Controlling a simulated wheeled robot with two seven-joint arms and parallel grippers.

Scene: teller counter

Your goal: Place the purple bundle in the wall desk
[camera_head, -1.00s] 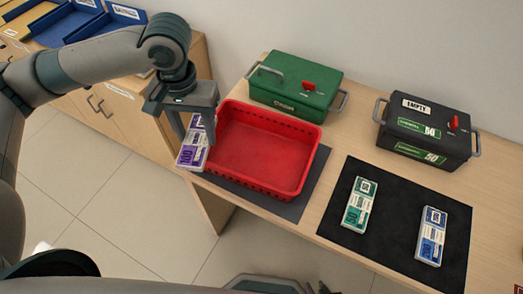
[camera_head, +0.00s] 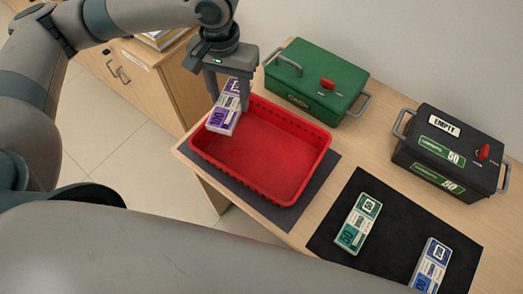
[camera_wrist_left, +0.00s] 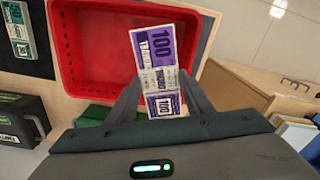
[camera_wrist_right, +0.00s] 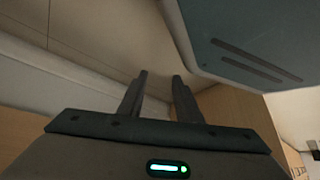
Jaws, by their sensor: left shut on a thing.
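The purple bundle (camera_head: 222,120) is a white and purple banded stack marked 100. My left gripper (camera_head: 228,100) is shut on it, with a finger on each side of the band, and it hangs at the upper left corner of the red tray (camera_head: 318,160). The bundle also shows between the fingers in the left wrist view (camera_wrist_left: 152,45). A wooden cabinet with doors (camera_head: 150,85), perhaps the wall desk, stands at the upper left. My right gripper (camera_wrist_right: 160,80) is open and empty in the right wrist view; its fingers are not seen in the head view.
The red tray, empty where visible, sits on a dark mat. A green cash box (camera_head: 312,85) and a black box marked EMPTY (camera_head: 450,150) stand behind. A green bundle (camera_head: 358,225) and a blue bundle (camera_head: 432,265) lie on a black mat (camera_head: 335,205). Floor shows left of the counter.

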